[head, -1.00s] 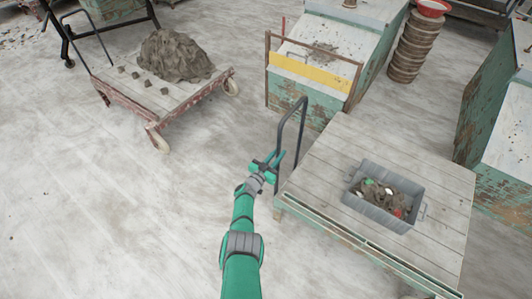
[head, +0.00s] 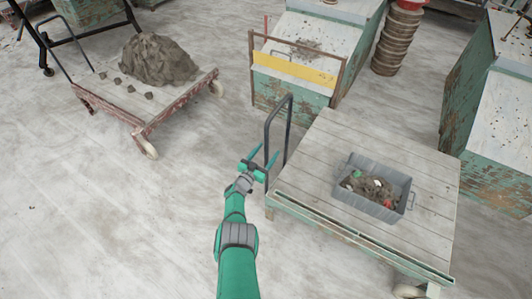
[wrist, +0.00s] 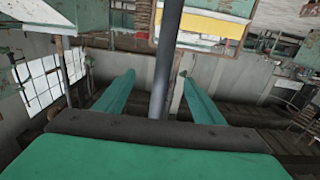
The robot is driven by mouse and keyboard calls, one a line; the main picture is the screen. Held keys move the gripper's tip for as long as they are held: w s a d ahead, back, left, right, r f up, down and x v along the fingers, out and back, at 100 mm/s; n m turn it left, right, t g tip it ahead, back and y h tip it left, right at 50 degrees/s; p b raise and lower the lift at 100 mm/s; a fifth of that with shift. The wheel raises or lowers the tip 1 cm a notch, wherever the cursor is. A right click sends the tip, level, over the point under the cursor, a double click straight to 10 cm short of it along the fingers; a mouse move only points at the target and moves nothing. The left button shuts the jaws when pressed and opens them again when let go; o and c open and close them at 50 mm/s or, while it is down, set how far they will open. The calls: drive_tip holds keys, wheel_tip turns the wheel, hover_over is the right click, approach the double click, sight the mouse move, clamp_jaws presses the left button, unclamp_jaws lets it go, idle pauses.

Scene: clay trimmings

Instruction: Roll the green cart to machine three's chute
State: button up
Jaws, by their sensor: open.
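The green cart (head: 365,243) stands at the right in the head view, with a flat plank deck and a green edge. Its dark upright handle (head: 267,130) rises at the deck's left end. My gripper (head: 264,156) is at the handle, its green fingers pointing away from me. In the wrist view the handle's bar (wrist: 167,65) stands between the two open fingers (wrist: 155,98), with gaps at both sides. A grey bin (head: 373,192) of clay scraps sits on the deck. I cannot tell which machine is number three.
A reddish cart (head: 138,120) with a clay mound (head: 157,60) stands at the upper left. A green machine with a yellow panel (head: 294,68) stands just beyond the green cart. Another green machine (head: 490,130) is at the right. The floor at the left is clear.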

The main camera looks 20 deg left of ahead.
drive_tip(key=s+a, duration=0.1)
drive_tip(key=s, duration=0.8)
drive_tip(key=shift+a, duration=0.25)
idle(0.4)
